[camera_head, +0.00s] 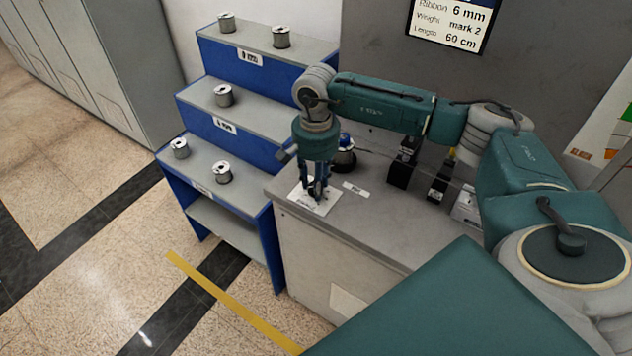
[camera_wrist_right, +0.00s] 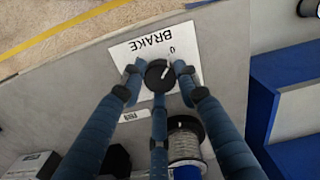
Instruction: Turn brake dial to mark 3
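The brake dial (camera_wrist_right: 159,74) is a small dark round knob with a white pointer line. It sits on a white plate (camera_wrist_right: 205,48) lettered BRAKE, with a "0" near the pointer's end; other marks are not legible. The plate lies at the cabinet top's near left corner in the head view (camera_head: 326,207). My right gripper (camera_head: 316,192) points down over the plate. In the right wrist view, its three fingers (camera_wrist_right: 158,80) surround the dial and appear to touch its rim. The fingers partly cover the plate. My left gripper is not in view.
A spool (camera_wrist_right: 185,148) on a dark base stands close behind the dial. Black blocks (camera_head: 403,163) stand farther right on the cabinet top (camera_head: 345,235). A blue stepped rack (camera_head: 262,220) with several spools stands left. A wall display (camera_head: 452,22) reads 6 mm, mark 2, 60 cm.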

